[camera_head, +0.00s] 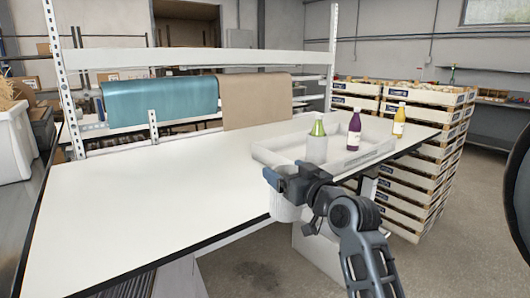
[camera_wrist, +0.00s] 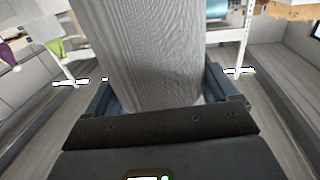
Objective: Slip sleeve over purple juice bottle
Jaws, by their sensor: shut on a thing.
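The purple juice bottle (camera_head: 354,133) stands upright at the tray, bare, with a pale label, between the green and yellow bottles. My gripper (camera_head: 284,183) is in front of the table's near edge, left of and nearer than the purple bottle. It is shut on a pale grey ribbed sleeve (camera_head: 284,209), which hangs below the jaws, apart from the bottle. In the wrist view the sleeve (camera_wrist: 160,50) fills the space between the jaws and hides much behind it. A purple patch, probably the bottle (camera_wrist: 6,54), shows at the far left there.
A green-topped bottle (camera_head: 318,128) stands in a white sleeve (camera_head: 316,150) at the white tray (camera_head: 268,155). A yellow bottle (camera_head: 399,121) stands at right. The table's left half (camera_head: 140,210) is clear. Stacked crates (camera_head: 420,170) stand behind at right; teal (camera_head: 160,100) and brown (camera_head: 255,100) rolls hang behind.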

